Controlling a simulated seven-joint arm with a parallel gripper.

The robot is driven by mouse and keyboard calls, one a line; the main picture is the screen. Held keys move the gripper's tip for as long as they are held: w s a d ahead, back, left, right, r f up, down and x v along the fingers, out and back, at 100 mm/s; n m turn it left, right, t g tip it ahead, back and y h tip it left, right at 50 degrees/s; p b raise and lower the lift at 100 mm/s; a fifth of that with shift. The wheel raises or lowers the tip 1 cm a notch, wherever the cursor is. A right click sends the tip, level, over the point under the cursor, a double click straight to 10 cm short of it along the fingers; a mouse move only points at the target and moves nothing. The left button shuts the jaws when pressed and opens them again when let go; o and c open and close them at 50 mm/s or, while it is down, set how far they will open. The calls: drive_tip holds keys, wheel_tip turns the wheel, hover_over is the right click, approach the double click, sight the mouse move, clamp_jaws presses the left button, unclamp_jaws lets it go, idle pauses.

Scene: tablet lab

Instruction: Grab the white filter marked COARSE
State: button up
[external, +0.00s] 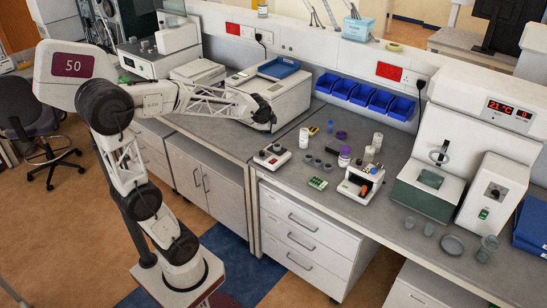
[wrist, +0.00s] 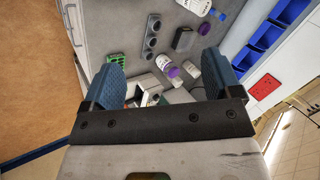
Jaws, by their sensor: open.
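I cannot read COARSE on anything. The wrist view's lower middle is partly hidden by my gripper.
A white device with an orange knob (external: 360,184), a small device with dark tops (external: 272,156) and a green block (external: 317,183) stand on the bench (external: 310,240). Blue bins (external: 365,97) line the back wall. Glassware (external: 453,245) stands at the right.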

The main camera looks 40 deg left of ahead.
drive_tip(key=w+d+m+t, duration=0.15)
drive_tip(key=w+m, duration=0.25)
drive_tip(key=w, duration=0.4)
drive_tip(key=w+d+m+t, duration=0.1)
drive_tip(key=w+d+m, duration=0.2)
drive_tip(key=w, duration=0.4)
drive_tip(key=m+t+h, duration=0.2)
drive_tip(key=m+h, duration=0.3)
drive_tip(key=m, duration=1)
approach(369, 140)
drive_tip(key=s+a+r, duration=0.3)
drive_tip(key=a+r, duration=0.4)
drive_tip(key=a, duration=0.3)
drive_tip(key=w+d+f+m+h, duration=0.1)
drive_tip(key=w+d+f+m, duration=0.1)
drive_tip(key=d+f+m, duration=0.1)
drive_tip(key=w+d+f+m+h, duration=0.1)
drive_tip(key=w+d+f+m, duration=0.1)
drive_tip(key=w+d+f, duration=0.1)
drive_tip(key=w+d+f+m+h, duration=0.2)
drive_tip(key=d+f+m, duration=0.1)
drive_tip(key=d+f, duration=0.1)
drive_tip(key=shift+w+m+g, duration=0.25)
drive_tip(key=shift+w+m, duration=0.05)
drive_tip(key=shift+d, duration=0.1)
drive_tip(key=shift+x, duration=1.2)
drive_tip(key=shift+w, duration=0.15)
